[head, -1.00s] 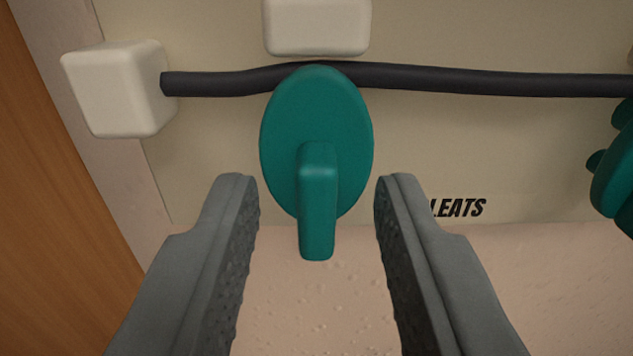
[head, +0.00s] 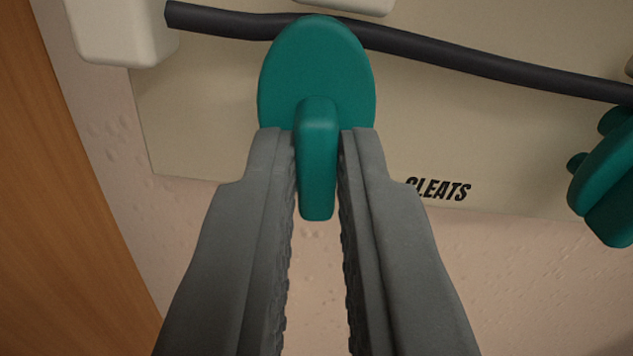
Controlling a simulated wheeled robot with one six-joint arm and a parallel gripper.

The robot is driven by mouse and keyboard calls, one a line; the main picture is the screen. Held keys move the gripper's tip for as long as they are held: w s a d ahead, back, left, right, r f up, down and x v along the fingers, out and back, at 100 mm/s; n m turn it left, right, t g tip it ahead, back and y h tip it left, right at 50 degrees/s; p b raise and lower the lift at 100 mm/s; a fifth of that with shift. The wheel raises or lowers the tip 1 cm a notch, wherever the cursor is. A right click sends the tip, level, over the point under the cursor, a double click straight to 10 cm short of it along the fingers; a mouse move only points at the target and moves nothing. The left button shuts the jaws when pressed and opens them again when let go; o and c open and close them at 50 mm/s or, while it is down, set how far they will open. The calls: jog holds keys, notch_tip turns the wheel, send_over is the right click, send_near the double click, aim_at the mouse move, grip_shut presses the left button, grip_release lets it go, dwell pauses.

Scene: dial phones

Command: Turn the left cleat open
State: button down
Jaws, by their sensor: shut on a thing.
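The left cleat (head: 316,70) is a teal oval disc with a raised teal handle (head: 317,170) that points down in the picture. It is mounted on a cream panel, and its top edge overlaps the dark cable. My gripper (head: 317,150) has one grey finger on each side of the handle and is shut on it. The handle's lower end sticks out between the fingers. The fingers hide the lower rim of the disc.
A second teal cleat (head: 605,185) is at the right edge. The label "CLEATS" (head: 438,190) is below. Brown wood (head: 60,200) borders the left.

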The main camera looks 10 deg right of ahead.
jog(key=shift+a+n, duration=0.1)
jog(key=shift+n, duration=2)
jog(key=c, duration=1.5)
grip_release()
jog(key=s, duration=1.7)
jog(key=shift+s, duration=0.2)
